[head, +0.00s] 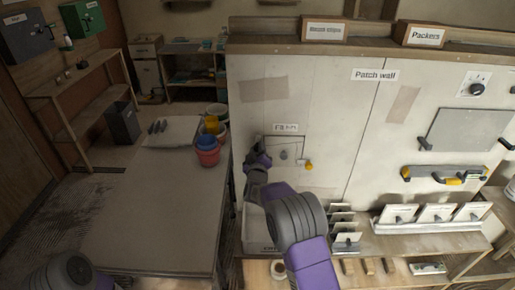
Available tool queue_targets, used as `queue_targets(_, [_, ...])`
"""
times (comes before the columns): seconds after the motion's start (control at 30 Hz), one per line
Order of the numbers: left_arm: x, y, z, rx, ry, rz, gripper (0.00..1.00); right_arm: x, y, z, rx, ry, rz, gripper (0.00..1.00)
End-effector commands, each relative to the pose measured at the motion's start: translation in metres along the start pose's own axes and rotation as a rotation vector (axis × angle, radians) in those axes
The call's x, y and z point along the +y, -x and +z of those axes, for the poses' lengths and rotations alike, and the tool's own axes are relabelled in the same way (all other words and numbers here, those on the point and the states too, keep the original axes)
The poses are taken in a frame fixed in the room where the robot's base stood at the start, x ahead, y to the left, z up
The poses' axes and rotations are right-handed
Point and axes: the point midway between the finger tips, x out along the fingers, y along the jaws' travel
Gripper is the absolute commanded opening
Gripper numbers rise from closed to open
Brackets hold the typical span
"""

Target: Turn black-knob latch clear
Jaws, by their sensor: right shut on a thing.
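On the patch wall (335,95) is a small hatch panel (291,143) with a grey round part (284,155) in its middle. A yellow-knobbed latch (308,165) sits at its lower right. My right gripper (259,159) is at the panel's left side, shut on what appears to be the black-knob latch. Its fingers and the arm hide the latch, so its angle cannot be told. Only a dark arm link of my left arm shows at the lower left; its gripper is out of view.
A grey table (150,215) with red and blue tubs (207,152) stands left. Below the wall, a ledge holds a light bin (257,232) and several white tiles (398,214). A level with yellow ends (445,175) and a black knob on a plate (477,89) are at right.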

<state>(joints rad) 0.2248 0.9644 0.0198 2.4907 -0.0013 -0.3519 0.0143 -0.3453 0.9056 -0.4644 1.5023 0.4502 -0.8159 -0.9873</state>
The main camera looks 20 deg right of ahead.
Motion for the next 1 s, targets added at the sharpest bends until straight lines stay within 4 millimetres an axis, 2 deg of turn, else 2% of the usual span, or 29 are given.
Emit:
queue_targets(0.3, [0.0019,0.0051,0.0003,0.0,0.0,0.0,0.43,0.0001,0.0001,-0.0003,0.0,0.106,-0.001,0.02])
queue_targets(0.8, [0.002,0.0055,0.0003,0.0,0.0,0.0,0.43,0.0,0.0,0.0005,-0.001,0.125,0.0,0.02])
queue_targets(0.83, [0.002,0.0055,0.0003,0.0,0.0,0.0,0.43,0.0,0.0,0.0005,-0.001,0.125,0.0,0.34])
queue_targets(1.0, [0.0021,0.0055,0.0003,0.0,0.0,0.0,0.43,0.0,0.0,0.0004,-0.001,0.124,0.0,0.58])
